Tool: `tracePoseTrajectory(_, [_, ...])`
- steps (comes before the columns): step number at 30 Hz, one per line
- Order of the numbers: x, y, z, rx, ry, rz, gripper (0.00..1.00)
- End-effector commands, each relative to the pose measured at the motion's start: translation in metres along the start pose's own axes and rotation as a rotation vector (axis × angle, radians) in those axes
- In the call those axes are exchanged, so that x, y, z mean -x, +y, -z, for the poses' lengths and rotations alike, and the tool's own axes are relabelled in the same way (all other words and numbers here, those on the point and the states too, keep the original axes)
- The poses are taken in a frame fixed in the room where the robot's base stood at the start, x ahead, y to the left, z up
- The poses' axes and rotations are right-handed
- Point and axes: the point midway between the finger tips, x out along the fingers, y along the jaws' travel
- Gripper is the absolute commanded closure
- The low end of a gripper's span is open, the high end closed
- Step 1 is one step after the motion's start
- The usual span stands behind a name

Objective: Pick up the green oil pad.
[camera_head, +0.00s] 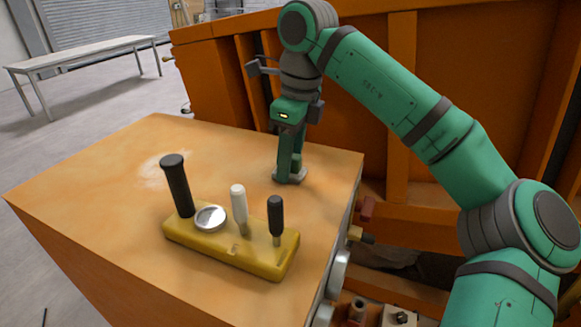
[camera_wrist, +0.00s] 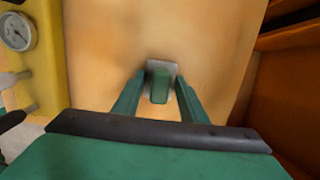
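The green oil pad (camera_wrist: 159,87) shows in the wrist view as a small green block on a grey plate, resting on the orange cabinet top (camera_head: 130,150). My gripper (camera_wrist: 161,82) is open, with one green finger on each side of the pad and a visible gap to each. In the head view my gripper (camera_head: 289,163) points straight down near the cabinet's back right. The pad's grey base (camera_head: 290,178) shows there at the fingertips; its green part is hard to tell from my fingers.
A yellow control block (camera_head: 230,248) with a black lever, a white lever, another dark lever and a round gauge (camera_head: 211,217) stands on the cabinet, left of my gripper. Orange walls (camera_head: 225,80) rise behind. Knobs line the cabinet's right side. The cabinet's far left is clear.

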Motion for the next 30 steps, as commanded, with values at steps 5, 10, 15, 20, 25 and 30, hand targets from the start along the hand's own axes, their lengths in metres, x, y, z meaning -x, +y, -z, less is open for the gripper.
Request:
tracePoseTrajectory(5, [0.0, 0.0, 0.0, 0.0, 0.0, 0.0, 0.83])
tracePoseTrajectory(10, [0.002, 0.0, 0.0, 0.0, 0.0, 0.0, 0.84])
tracePoseTrajectory(15, [0.014, 0.0, -0.002, 0.0, -0.001, 0.001, 0.84])
tracePoseTrajectory(20, [0.042, 0.008, -0.005, 0.002, -0.001, 0.004, 0.84])
tracePoseTrajectory(25, [0.079, 0.04, -0.009, 0.002, 0.0, 0.004, 0.84])
tracePoseTrajectory(30, [0.103, 0.077, -0.01, 0.003, 0.001, 0.003, 0.84])
